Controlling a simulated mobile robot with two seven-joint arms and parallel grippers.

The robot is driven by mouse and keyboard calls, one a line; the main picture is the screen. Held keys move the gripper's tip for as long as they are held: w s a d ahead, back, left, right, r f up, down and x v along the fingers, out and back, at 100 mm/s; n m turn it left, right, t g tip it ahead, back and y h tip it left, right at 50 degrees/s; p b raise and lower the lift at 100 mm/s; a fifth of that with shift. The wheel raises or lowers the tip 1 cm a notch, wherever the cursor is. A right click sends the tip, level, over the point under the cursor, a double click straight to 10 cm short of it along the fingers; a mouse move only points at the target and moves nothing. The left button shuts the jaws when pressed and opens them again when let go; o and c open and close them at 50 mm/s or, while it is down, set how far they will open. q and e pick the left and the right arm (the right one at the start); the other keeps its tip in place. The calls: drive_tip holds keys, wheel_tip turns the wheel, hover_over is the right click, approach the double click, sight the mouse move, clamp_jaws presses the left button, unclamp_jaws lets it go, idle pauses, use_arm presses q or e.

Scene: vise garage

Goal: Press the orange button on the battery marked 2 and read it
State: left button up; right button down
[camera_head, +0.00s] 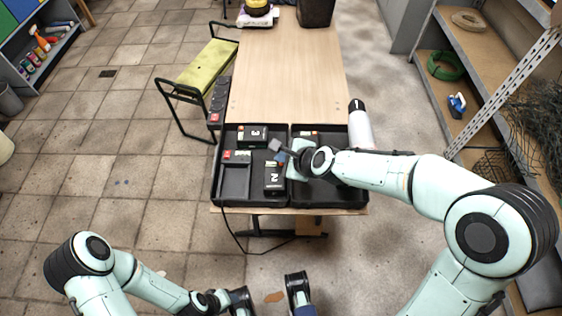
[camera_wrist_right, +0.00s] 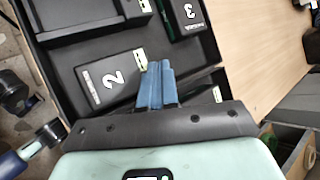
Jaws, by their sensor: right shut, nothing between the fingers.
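The black battery marked 2 (camera_head: 274,180) lies in the left black tray (camera_head: 214,190), its number turned sideways; it also shows in the right wrist view (camera_wrist_right: 98,84). A yellow-green strip is at its end near my fingers. I cannot make out its orange button or a reading. My right gripper (camera_head: 279,151) is over the tray at that end; its blue fingers (camera_wrist_right: 158,68) are together and empty, beside the strip. I cannot tell whether they touch the battery.
Battery 3 (camera_head: 252,136) lies behind battery 2 in the tray. A second black tray (camera_head: 350,200) adjoins on the right, partly under my right arm.

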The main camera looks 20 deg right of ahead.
drive_tip(key=shift+f, duration=0.15)
drive_tip(key=shift+f+b, duration=0.3)
drive_tip(key=shift+b, duration=0.1)
drive_tip(key=shift+f+b, duration=0.5)
drive_tip(key=shift+f, duration=0.1)
idle(0.4)
idle(0.4)
drive_tip(key=shift+r+p, duration=0.85)
drive_tip(key=shift+r, duration=0.05)
drive_tip(key=shift+r, duration=0.2)
wheel_tip(320, 180, up, 5)
drive_tip(key=p, duration=0.5)
drive_tip(key=shift+f, duration=0.1)
